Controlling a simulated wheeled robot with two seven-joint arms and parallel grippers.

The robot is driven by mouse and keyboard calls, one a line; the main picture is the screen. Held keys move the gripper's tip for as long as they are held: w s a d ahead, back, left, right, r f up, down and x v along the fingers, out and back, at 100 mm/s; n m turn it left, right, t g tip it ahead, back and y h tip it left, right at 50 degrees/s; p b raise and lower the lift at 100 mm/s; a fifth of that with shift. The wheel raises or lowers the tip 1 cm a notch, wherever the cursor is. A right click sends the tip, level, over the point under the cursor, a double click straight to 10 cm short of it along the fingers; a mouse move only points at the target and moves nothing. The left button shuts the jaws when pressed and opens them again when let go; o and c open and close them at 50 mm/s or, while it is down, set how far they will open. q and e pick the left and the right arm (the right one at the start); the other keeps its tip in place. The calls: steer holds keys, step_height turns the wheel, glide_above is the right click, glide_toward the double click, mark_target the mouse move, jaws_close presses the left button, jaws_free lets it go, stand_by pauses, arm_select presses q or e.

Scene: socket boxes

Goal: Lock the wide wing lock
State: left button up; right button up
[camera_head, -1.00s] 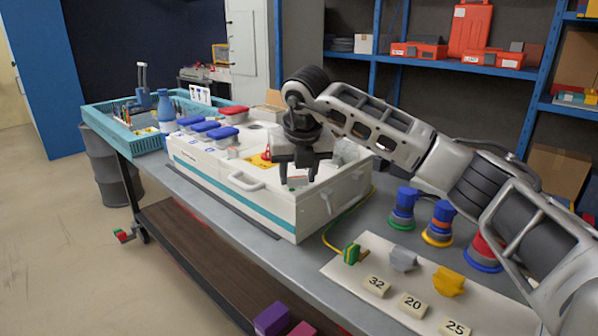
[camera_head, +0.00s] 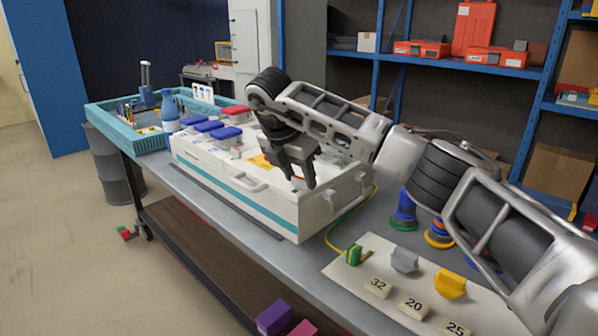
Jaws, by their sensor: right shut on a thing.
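The white socket box (camera_head: 318,212) with a teal stripe stands on the grey table. My right gripper (camera_head: 303,186) is over the right front part of its top, tilted, with its fingers pointing down. It is shut on a small part at the box top, which I take to be the wide wing lock. The fingers hide nearly all of that part, so its shape and angle cannot be made out. A yellow plate (camera_head: 261,161) shows on the box top just left of the gripper. My left gripper is not in view.
Blue and red lids (camera_head: 225,133) cover the left part of the box top. A pale board (camera_head: 382,312) in front right holds grey, yellow and green pieces and numbered blocks. Blue round plugs (camera_head: 404,212) stand behind it. A teal basket (camera_head: 115,120) is at the far left.

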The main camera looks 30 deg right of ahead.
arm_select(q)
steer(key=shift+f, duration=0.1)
arm_select(e)
steer(key=shift+r+m, duration=0.1)
steer(key=shift+m, duration=0.5)
steer(key=o, duration=1)
arm_select(q)
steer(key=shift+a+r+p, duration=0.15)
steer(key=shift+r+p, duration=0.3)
steer(key=shift+p, duration=0.7)
arm_select(e)
steer(key=v, duration=1.6)
steer(key=shift+w+a, duration=0.1)
steer(key=shift+w, duration=0.2)
